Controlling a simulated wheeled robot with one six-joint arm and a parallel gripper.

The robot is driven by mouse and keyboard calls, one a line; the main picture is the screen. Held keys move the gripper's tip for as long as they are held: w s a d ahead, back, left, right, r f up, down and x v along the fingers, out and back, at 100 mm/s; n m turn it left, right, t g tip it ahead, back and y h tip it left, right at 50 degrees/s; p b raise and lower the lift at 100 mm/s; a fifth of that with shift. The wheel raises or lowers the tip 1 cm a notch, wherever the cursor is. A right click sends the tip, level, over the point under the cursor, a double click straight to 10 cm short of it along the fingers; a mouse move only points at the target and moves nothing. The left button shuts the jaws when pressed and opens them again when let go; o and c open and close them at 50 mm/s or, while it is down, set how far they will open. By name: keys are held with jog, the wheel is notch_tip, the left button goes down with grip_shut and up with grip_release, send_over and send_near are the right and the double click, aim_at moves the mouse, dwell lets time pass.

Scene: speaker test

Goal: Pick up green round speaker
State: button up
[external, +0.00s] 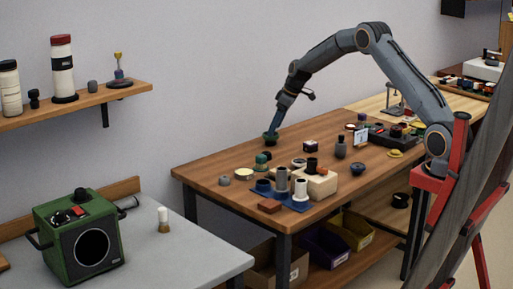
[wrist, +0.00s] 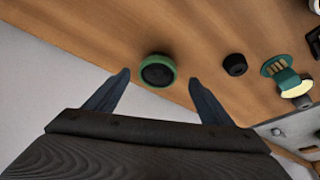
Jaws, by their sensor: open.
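The green round speaker (wrist: 158,71) lies near the edge of the wooden table in the wrist view, a green ring with a dark centre. My gripper (wrist: 159,80) is open, with one finger on each side of the speaker in the picture. The fingertips are close to it, but I cannot tell whether they are level with it. Nothing is held.
A small black cylinder (wrist: 234,64) and a teal part (wrist: 279,70) stand right of the speaker in the wrist view. The wooden table (external: 213,168) bears several cylinders, a blue mat (external: 297,206) and a wooden block (external: 319,184). The table's back-left area is mostly bare.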

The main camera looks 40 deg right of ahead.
aim_at(271, 139)
jog(key=shift+d+p+x, duration=0.2)
jog(key=shift+p+x, duration=0.55)
jog(key=shift+x, duration=1.9)
jog(key=c, duration=1.4)
